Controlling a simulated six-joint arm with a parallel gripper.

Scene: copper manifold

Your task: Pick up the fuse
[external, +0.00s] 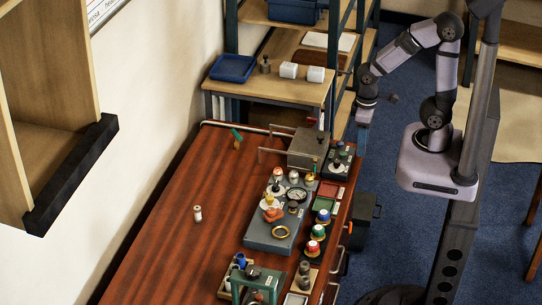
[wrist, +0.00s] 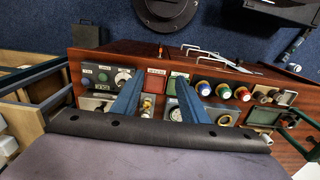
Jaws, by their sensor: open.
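A small white cylinder with brownish ends, which looks like the fuse (external: 197,214), stands on the open left part of the red-brown bench (external: 165,235) in the external view. I cannot make it out in the wrist view. My gripper (external: 360,142) hangs beyond the bench's right edge, far up and to the right of the fuse. In the wrist view my gripper (wrist: 161,78) shows two blue fingers spread apart with nothing held between them; the bench panels lie beyond them.
A grey panel (external: 262,236) with knobs, a gauge and a yellow ring fills the bench's right side. A metal box (external: 305,150) and green clip (external: 237,136) sit at the far end. Shelves (external: 270,84) stand behind. The bench around the fuse is clear.

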